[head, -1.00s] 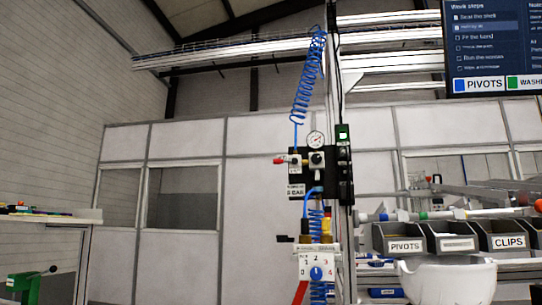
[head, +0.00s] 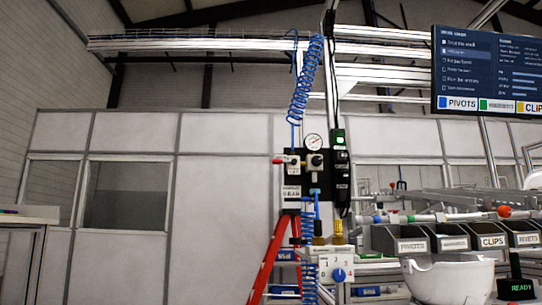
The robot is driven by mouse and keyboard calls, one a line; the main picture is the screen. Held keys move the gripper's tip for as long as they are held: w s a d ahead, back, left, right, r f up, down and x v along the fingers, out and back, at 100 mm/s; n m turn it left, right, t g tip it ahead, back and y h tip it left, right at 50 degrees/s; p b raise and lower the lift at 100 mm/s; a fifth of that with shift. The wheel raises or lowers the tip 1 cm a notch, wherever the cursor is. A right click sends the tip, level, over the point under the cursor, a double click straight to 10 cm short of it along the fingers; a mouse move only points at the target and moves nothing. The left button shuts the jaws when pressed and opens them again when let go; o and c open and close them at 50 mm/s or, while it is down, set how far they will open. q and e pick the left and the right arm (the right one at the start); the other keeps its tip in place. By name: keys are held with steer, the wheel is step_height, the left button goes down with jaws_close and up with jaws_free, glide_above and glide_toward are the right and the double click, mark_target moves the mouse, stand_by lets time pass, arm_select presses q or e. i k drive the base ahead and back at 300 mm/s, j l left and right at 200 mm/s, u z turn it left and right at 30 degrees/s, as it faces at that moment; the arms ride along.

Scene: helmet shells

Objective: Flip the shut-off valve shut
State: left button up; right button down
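A dark air panel (head: 317,178) is mounted on the upright post in the middle of the head view. A small fitting with a red handle or cap (head: 280,161) sticks out to the left at its upper left; it looks like the shut-off valve, but the lever's exact position is too small to tell. A round pressure gauge (head: 314,142) sits above, and a black regulator knob (head: 315,161) is beside the fitting. Neither of my grippers is in view.
A white numbered dial box (head: 337,270) with a blue knob is below the panel. Blue coiled hoses (head: 304,85) hang near it. A red ladder-like frame (head: 270,260) stands lower left. Grey bins (head: 398,240) and a white helmet shell (head: 450,280) are at right.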

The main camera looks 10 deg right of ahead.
mark_target(294, 161)
steer(key=i+j+z, duration=0.1)
steer(key=j, duration=0.25)
steer(key=i+j+z, duration=0.1)
steer(key=i+j, duration=0.2)
steer(key=i+j+z, duration=0.15)
steer(key=j, duration=0.25)
steer(key=i+j, duration=0.3)
